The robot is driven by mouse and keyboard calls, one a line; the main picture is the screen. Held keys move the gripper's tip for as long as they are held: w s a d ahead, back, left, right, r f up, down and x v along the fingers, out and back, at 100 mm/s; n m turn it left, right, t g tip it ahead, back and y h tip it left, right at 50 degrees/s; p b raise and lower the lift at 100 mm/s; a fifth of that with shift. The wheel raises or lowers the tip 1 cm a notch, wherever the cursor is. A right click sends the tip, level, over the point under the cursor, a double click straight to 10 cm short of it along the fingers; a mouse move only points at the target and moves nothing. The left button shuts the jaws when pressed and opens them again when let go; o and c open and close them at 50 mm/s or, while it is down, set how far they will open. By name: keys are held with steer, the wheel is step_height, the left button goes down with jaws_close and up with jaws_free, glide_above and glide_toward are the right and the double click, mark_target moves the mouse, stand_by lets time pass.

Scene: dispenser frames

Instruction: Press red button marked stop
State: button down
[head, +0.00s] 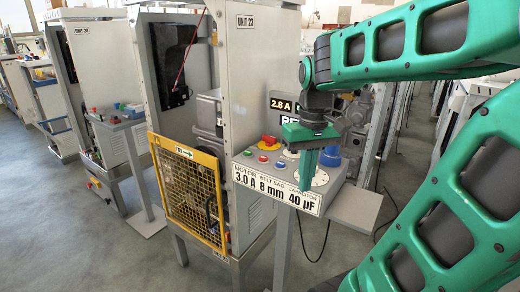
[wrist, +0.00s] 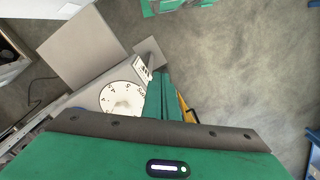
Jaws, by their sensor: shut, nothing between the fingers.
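The grey control box (head: 325,180) stands on a post, with a label strip along its front. A small red button (head: 280,164) sits on its sloped top, beside a blue button (head: 263,158) and a green button (head: 248,153). A larger red mushroom button (head: 269,141) on a yellow base is behind them. No stop marking is legible. My green gripper (head: 307,187) is shut and empty, pointing down over the right part of the box, right of the small buttons. In the wrist view its fingers (wrist: 170,92) are together beside a white dial (wrist: 122,98); the red buttons are hidden there.
A yellow mesh guard (head: 190,190) fronts the cabinet left of the box. A blue knob (head: 330,155) stands behind my gripper. A grey shelf (head: 355,207) juts out at the right. Cables hang below; the floor in front is open.

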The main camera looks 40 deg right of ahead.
mark_target(263, 158)
steer(key=w+d+r+n, duration=0.1)
steer(key=w+r+n, duration=0.2)
steer(key=w+r, duration=0.4)
steer(key=w+r+n, duration=0.4)
steer(key=w+r, duration=0.3)
steer(key=w, duration=0.5)
steer(key=shift+w+d+n, duration=0.3)
steer(key=shift+w+d, duration=0.1)
step_height(263, 158, down, 14)
steer(key=shift+f, duration=0.1)
